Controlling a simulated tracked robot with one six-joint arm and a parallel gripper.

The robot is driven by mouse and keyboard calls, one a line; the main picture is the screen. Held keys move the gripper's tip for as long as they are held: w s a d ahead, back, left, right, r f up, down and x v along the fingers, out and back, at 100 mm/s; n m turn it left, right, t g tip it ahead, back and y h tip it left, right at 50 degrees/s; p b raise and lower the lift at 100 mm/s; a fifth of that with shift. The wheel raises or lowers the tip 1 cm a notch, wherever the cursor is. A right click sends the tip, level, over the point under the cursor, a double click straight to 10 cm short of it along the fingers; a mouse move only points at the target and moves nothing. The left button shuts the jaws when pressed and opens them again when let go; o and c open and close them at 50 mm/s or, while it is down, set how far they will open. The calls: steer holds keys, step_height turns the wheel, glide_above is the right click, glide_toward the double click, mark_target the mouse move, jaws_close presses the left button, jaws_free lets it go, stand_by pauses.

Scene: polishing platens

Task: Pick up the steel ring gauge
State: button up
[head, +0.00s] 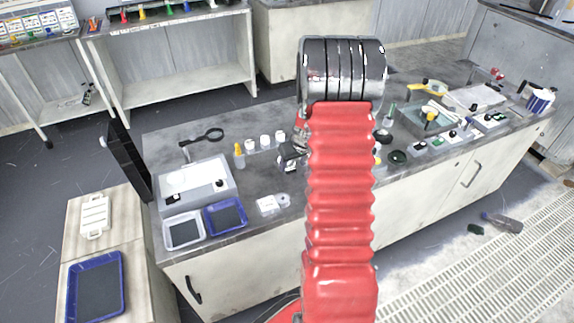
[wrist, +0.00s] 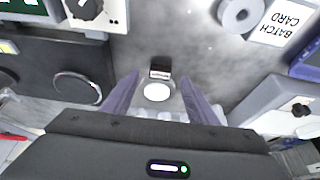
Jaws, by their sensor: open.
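A flat grey ring with a round hole, which looks like the steel ring gauge (wrist: 229,20), lies on the bench at the top of the wrist view, beside a white batch card (wrist: 279,22). In the head view the ring (head: 284,199) is small, near the bench's front edge, right of the card. My gripper (wrist: 160,82) is open in the wrist view, apart from the ring. A round white-topped object (wrist: 157,92) shows between its fingers, with a small dark block just beyond; I cannot tell whether the fingers touch it. In the head view my arm hides the gripper's fingers.
White-capped bottles (head: 265,141) and a yellow-tipped bottle (head: 239,155) stand behind the ring. A grey machine with a black knob (wrist: 281,100) is at right in the wrist view. A blue tray (head: 225,217) lies left of the card. Bench around the ring is mostly bare.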

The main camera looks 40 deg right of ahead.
mark_target(290, 169)
steer(key=shift+x, duration=1.65)
steer(key=shift+r, duration=0.1)
steer(key=c, duration=1.3)
